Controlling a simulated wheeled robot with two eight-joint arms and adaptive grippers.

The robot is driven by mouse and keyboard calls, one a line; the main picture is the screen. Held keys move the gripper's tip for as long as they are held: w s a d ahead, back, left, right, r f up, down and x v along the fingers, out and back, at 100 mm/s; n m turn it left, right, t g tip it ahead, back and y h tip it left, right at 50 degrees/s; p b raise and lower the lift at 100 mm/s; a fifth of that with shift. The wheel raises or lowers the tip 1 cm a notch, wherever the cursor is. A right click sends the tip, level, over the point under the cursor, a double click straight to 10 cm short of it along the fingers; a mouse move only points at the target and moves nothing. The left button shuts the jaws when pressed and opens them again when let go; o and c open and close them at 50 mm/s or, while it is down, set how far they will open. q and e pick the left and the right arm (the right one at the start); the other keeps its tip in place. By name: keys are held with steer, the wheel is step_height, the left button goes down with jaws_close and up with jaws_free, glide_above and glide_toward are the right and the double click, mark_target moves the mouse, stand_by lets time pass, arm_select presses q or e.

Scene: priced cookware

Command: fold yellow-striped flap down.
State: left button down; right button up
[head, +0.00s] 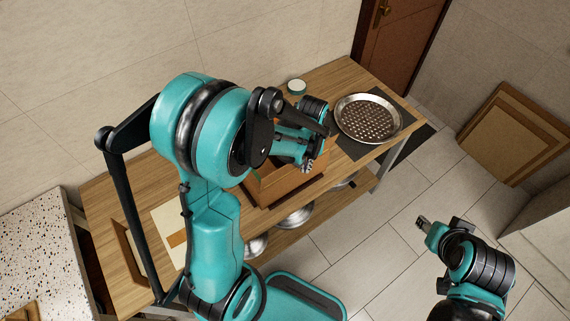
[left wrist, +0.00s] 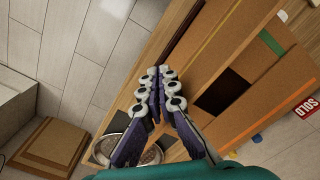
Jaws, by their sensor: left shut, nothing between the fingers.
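A cardboard box (head: 285,186) stands on the wooden table, partly hidden by my left arm in the head view. In the left wrist view the box (left wrist: 262,88) fills the right side, with a dark gap in its top. A flap with a green stripe (left wrist: 271,43) shows there. A thin yellow-orange stripe (left wrist: 213,36) runs along a panel nearer my fingers; I take this as the yellow-striped flap. My left gripper (left wrist: 161,74) is shut and empty beside this panel; contact is unclear. My right gripper (head: 424,223) is away from the table, over the floor.
A perforated metal pan (head: 368,117) lies on a dark mat (head: 352,148) at the table's right end. A small round container (head: 296,87) stands at the back edge. Metal bowls (head: 296,216) sit on the lower shelf. A red SOLD sign (left wrist: 306,107) shows beside the box.

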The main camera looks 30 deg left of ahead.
arm_select(q)
steer(key=shift+w+a+r, duration=0.25)
steer(key=shift+w+a, duration=0.2)
steer(key=shift+a, duration=0.35)
steer(key=shift+w+a+r, duration=0.2)
steer(key=shift+w+a, duration=0.2)
steer(key=shift+a, duration=0.35)
steer(key=shift+w+a+f+b, duration=0.1)
steer(key=shift+w+a, duration=0.15)
steer(key=shift+a, duration=0.2)
steer(key=shift+w+a+r+b, duration=0.1)
steer(key=shift+w+a, duration=0.1)
steer(key=shift+a, duration=0.25)
steer(key=shift+w+a+f+b, duration=0.1)
steer(key=shift+w+a, duration=0.15)
steer(key=shift+a, duration=0.2)
steer(key=shift+w+a+f+b, duration=0.3)
steer(key=shift+w+a+b, duration=0.1)
steer(key=shift+a, duration=0.25)
steer(key=shift+w+a+f+b, duration=0.25)
steer(key=shift+a+b, duration=0.1)
steer(key=shift+a, duration=0.3)
steer(key=shift+f, duration=0.1)
